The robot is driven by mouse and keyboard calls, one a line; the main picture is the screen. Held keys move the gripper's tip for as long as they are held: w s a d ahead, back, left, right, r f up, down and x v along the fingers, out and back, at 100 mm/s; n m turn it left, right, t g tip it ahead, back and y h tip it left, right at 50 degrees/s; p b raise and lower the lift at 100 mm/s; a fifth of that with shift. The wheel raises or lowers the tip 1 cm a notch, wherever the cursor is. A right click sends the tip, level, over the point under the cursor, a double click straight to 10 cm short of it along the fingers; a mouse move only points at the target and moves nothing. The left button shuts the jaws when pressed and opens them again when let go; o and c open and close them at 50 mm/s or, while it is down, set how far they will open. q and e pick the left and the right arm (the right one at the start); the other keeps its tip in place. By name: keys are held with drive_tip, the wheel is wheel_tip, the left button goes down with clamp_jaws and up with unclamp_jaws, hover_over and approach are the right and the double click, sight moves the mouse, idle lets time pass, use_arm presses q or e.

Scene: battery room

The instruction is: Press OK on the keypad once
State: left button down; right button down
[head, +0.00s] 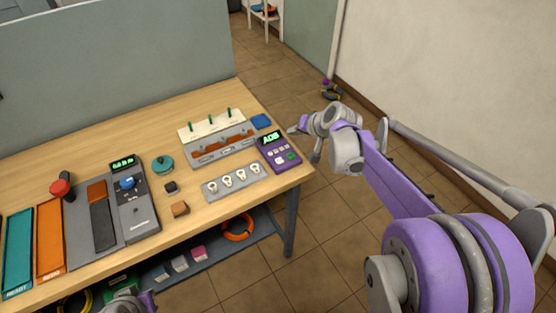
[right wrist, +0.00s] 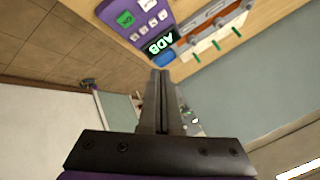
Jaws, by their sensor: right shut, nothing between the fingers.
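The purple keypad (head: 268,157) sits at the right end of the wooden table, its screen lit with green characters. Its green key (head: 292,156) is at the lower right of a group of small pale keys. In the right wrist view the keypad (right wrist: 155,8) is upside down at the top, with the green key (right wrist: 126,18) showing. My right gripper (head: 291,130) is shut and empty, beside the keypad's far right side. In the wrist view its fingertips (right wrist: 163,73) point towards the screen end, apart from the green key. Part of my left arm shows at the bottom edge; its jaws are unclear.
A blue block (head: 261,121) lies just behind the keypad. A rack with green pegs (head: 210,126) and a grey strip with several white pieces (head: 235,181) stand left of it.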

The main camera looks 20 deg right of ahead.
sight(291, 156)
use_arm(q)
drive_tip(key=shift+s+a, duration=0.2)
drive_tip(key=shift+a, duration=0.15)
use_arm(e)
drive_tip(key=shift+w, duration=0.4)
use_arm(q)
drive_tip(key=shift+d, duration=0.1)
use_arm(e)
drive_tip(key=shift+d, duration=0.15)
drive_tip(key=shift+f, duration=0.1)
